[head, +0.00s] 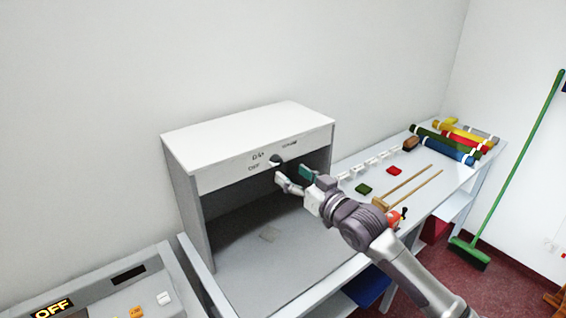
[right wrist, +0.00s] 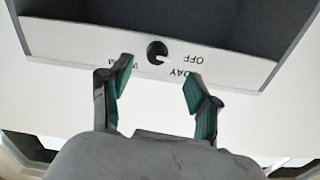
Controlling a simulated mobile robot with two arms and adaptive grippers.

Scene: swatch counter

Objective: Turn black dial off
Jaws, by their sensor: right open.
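The black dial (head: 276,160) is on the white front panel of a box-shaped booth, with small labels around it. In the right wrist view the dial (right wrist: 157,51) is a round dark knob with a small light mark, and the labels OFF, DAY and a partly hidden one appear upside down. The setting it points at is too small to tell. My right gripper (head: 292,177) is open in front of the panel, close to the dial. In the wrist view its two green-padded fingers (right wrist: 157,76) are spread, with the dial ahead between them. My left gripper is not in view.
The booth (head: 250,120) stands on a grey counter, open below its panel. A console with an OFF display (head: 53,308) is at bottom left. Red and green swatches (head: 363,188), wooden rods and coloured rolls (head: 455,150) lie to the right. A green broom (head: 520,165) leans on the wall.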

